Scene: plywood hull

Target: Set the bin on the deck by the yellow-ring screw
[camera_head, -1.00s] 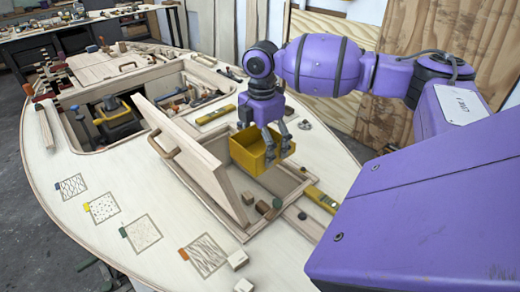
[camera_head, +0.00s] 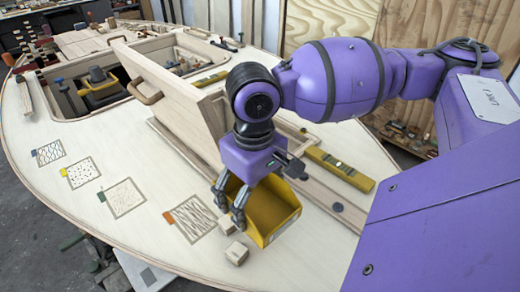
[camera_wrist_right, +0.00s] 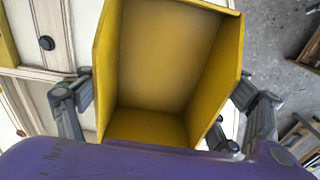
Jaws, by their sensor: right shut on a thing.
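The yellow bin (camera_head: 275,212) is held by my right gripper (camera_head: 238,204) over the near part of the pale deck (camera_head: 150,235), beside the hatch. The bin looks tilted in the head view, and I cannot tell whether it touches the deck. In the right wrist view the bin (camera_wrist_right: 165,70) is open towards the camera and looks empty, with fingers on both sides. A dark round screw head (camera_head: 337,207) shows right of the bin, and a dark knob (camera_wrist_right: 46,43) shows in the wrist view. I cannot make out a yellow ring on either. My left gripper is not in view.
Two small wooden blocks (camera_head: 237,253) lie close to the bin's near left side. The raised hatch lid (camera_head: 180,95) stands behind. A yellow level (camera_head: 340,170) lies to the right.

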